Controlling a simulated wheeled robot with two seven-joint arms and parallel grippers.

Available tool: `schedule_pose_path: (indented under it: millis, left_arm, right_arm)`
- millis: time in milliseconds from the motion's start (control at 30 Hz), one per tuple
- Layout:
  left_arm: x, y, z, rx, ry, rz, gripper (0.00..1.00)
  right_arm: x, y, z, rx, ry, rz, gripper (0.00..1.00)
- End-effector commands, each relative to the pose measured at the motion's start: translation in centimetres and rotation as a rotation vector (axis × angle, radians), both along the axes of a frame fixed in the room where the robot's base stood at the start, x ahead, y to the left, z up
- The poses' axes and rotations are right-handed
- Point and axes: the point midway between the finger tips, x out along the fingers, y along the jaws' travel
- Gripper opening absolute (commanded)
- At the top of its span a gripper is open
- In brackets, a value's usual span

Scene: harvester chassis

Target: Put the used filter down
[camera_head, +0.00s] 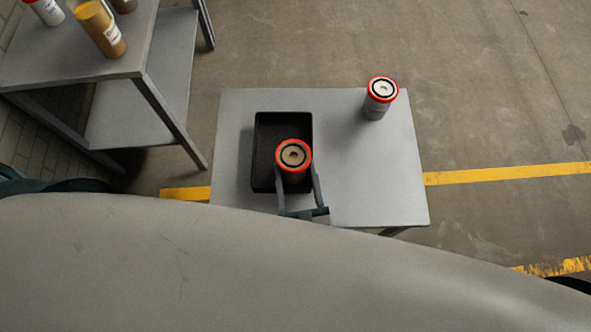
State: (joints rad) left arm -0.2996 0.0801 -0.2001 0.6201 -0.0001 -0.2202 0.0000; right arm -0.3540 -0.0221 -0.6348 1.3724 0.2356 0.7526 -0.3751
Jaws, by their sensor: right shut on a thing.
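The used filter (294,157), a cylinder with a red rim and a dirty tan top, is upright at the black tray (268,128). My right gripper (297,178) is shut on it, one finger on each side, coming from the front edge of the table. The filter overlaps the right half of the tray in the picture. I cannot tell whether its base touches the tray floor. My left gripper is not in view.
A cleaner filter (378,97) with a red rim stands at the back right of the grey table (365,170). A large grey curved panel (270,270) fills the foreground. A shelf unit (120,62) with several canisters stands at upper left.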

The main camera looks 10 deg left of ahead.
Motion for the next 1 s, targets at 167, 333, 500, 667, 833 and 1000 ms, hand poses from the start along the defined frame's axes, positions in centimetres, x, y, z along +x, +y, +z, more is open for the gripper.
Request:
schedule_pose_path:
  millis: [167,333,500,667,833,1000]
  left_arm:
    - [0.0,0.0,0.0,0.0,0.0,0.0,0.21]
    - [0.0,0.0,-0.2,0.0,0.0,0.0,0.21]
    - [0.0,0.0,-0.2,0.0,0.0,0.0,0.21]
    - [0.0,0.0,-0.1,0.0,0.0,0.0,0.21]
    - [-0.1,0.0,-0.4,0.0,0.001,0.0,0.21]
    - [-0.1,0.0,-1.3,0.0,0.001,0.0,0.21]
  right_arm:
    - [0.1,0.0,0.2,0.002,-0.005,0.0,0.0]
    - [0.0,0.0,-0.2,0.0,0.0,0.0,0.74]
    - [0.0,0.0,-0.2,0.0,0.0,0.0,0.8]
    - [0.0,0.0,-0.1,0.0,0.0,0.0,0.8]
    - [-0.5,-0.2,-0.3,-0.001,0.002,0.0,0.8]
    - [-2.3,-0.9,-0.9,-0.002,0.001,0.001,0.8]
